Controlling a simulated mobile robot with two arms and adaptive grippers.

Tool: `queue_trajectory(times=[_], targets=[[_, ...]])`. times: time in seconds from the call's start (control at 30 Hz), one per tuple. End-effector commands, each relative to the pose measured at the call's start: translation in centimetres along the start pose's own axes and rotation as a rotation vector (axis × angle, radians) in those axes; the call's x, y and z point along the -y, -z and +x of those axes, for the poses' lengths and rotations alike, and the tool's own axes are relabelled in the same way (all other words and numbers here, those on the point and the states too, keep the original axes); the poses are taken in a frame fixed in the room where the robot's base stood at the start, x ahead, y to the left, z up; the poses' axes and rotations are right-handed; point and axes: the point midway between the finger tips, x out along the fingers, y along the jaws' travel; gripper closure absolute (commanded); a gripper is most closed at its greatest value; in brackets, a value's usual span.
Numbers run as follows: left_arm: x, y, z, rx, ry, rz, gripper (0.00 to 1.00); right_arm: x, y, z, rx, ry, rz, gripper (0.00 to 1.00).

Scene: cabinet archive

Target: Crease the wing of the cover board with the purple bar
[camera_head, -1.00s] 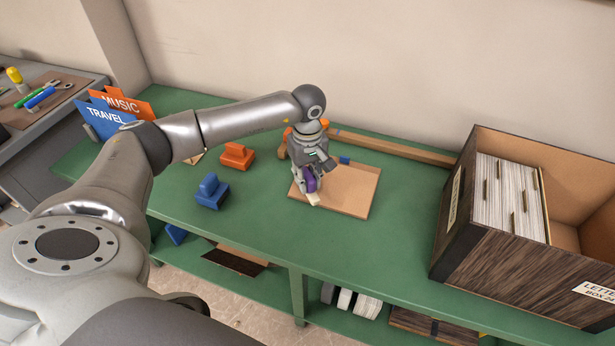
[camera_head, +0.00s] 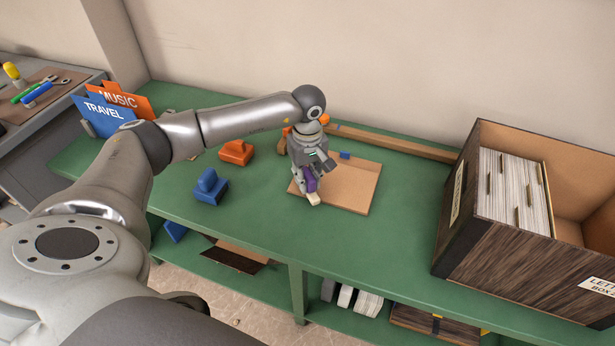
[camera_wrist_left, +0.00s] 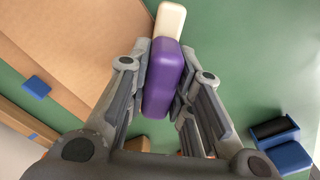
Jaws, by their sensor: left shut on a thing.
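My left gripper (camera_head: 311,183) is shut on the purple bar (camera_head: 310,181), which has a cream tip (camera_head: 314,198) pointing down toward the table's front. In the left wrist view the purple bar (camera_wrist_left: 165,78) sits between the fingers, with its cream tip (camera_wrist_left: 170,19) beyond it. The tan cover board (camera_head: 352,190) lies flat on the green bench. The bar is at the board's left edge; I cannot tell whether the tip touches it. In the wrist view the board (camera_wrist_left: 65,45) is left of the bar, with a line running along it. My right gripper is out of view.
A small blue piece (camera_head: 345,155) is at the board's back edge. A blue block (camera_head: 210,187) and an orange block (camera_head: 236,152) stand to the left. A large wood-grain box (camera_head: 500,255) with files stands at right. A wooden strip (camera_head: 395,145) lies behind.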

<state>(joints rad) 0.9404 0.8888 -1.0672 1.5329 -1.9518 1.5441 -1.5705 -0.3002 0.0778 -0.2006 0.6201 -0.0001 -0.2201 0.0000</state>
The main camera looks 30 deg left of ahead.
Motion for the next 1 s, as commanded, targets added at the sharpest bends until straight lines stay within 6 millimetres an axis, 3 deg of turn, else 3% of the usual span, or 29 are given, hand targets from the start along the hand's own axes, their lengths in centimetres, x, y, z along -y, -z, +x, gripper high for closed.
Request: queue_trajectory(times=[0.37,1.0], targets=[[0.1,-0.1,0.9,0.001,0.002,0.000,0.98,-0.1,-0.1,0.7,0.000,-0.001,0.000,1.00],[1.1,1.1,0.7,0.002,0.001,0.001,0.98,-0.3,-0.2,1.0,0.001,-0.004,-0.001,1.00]])
